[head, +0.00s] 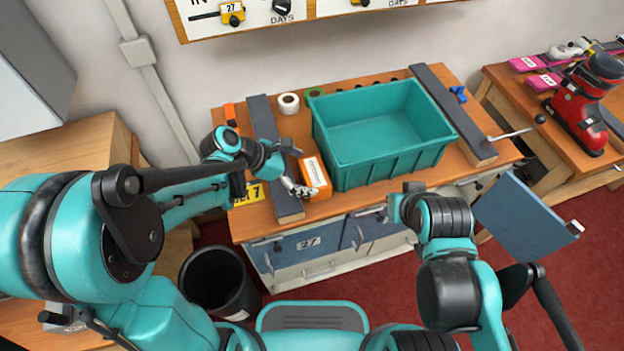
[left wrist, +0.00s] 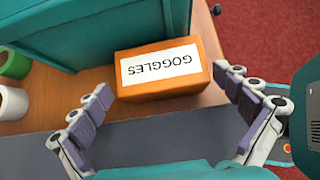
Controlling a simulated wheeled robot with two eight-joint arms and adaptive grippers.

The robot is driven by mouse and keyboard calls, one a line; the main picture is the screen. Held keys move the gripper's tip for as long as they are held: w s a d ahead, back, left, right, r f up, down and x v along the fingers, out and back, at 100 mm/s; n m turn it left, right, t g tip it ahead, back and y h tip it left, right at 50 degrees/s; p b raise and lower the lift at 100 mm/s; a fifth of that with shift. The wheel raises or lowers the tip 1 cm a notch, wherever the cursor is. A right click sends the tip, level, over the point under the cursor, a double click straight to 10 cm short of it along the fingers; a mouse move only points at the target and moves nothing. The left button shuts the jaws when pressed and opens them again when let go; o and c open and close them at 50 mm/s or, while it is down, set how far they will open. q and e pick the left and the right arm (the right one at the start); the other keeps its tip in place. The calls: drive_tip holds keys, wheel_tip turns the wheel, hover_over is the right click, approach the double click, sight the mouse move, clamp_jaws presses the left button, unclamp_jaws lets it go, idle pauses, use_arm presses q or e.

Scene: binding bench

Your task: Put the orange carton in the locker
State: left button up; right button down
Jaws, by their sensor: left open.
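The orange carton (head: 316,176) stands on the wooden bench top, left of the teal bin. In the left wrist view the carton (left wrist: 172,86) has a white label reading GOGGLES, upside down. My left gripper (head: 298,174) is open at the carton's left side in the head view. In the left wrist view its fingers (left wrist: 168,95) are spread, one towards each end of the carton, not closed on it. A blue door (head: 525,219) stands swung out at the right. My right gripper (head: 402,204) is by the bench front; its jaws are unclear.
The teal bin (head: 384,164) fills the bench middle. Dark grey strips (head: 278,182) lie on both sides of it. Tape rolls (head: 289,103) sit behind. A black waste bin (head: 219,281) stands on the floor at left. A side table (head: 555,123) holds a red boot-like object.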

sight(318, 177)
use_arm(q)
drive_tip(key=b+x, duration=0.2)
drive_tip(key=x, duration=0.2)
drive_tip(key=shift+d+f, duration=0.15)
drive_tip(key=shift+f, duration=0.25)
drive_tip(key=shift+d+f+b, duration=0.2)
drive_tip(key=shift+d+b, duration=0.05)
drive_tip(key=shift+b, duration=0.05)
drive_tip(key=shift+r, duration=0.1)
drive_tip(key=c, duration=1)
